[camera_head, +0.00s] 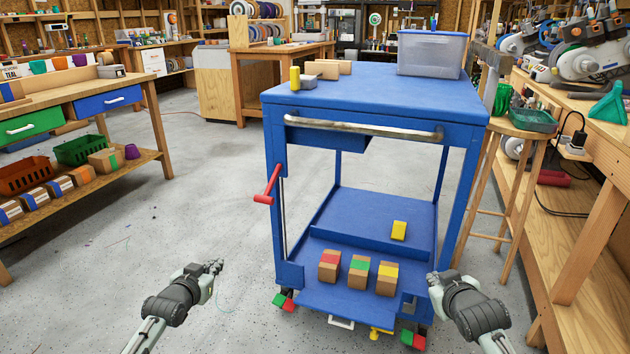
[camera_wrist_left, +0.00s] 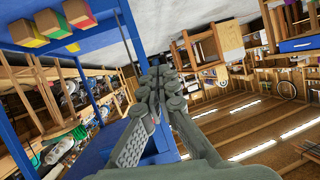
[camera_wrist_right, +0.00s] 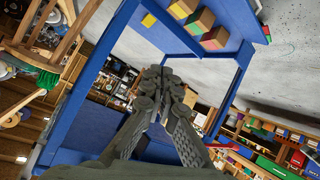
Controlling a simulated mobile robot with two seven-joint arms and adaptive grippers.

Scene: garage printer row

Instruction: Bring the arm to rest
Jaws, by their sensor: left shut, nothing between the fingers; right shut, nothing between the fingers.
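My left gripper (camera_head: 214,267) is shut and empty, low in front of the blue cart's left side in the head view. Its closed fingers also show in the left wrist view (camera_wrist_left: 160,80). My right gripper (camera_head: 436,278) is shut and empty, close to the cart's lower right front corner in the head view; I cannot tell whether it touches the cart. Its closed fingers show in the right wrist view (camera_wrist_right: 160,78). Both arms come in from the bottom edge of the head view.
The blue cart (camera_head: 375,94) stands ahead, with boxes with red (camera_head: 329,266), green (camera_head: 358,271) and yellow (camera_head: 387,278) bands on its lower shelf. A red lever (camera_head: 268,186) sticks out at its left. Workbenches (camera_head: 70,94) line both sides. Floor at left (camera_head: 180,200) is clear.

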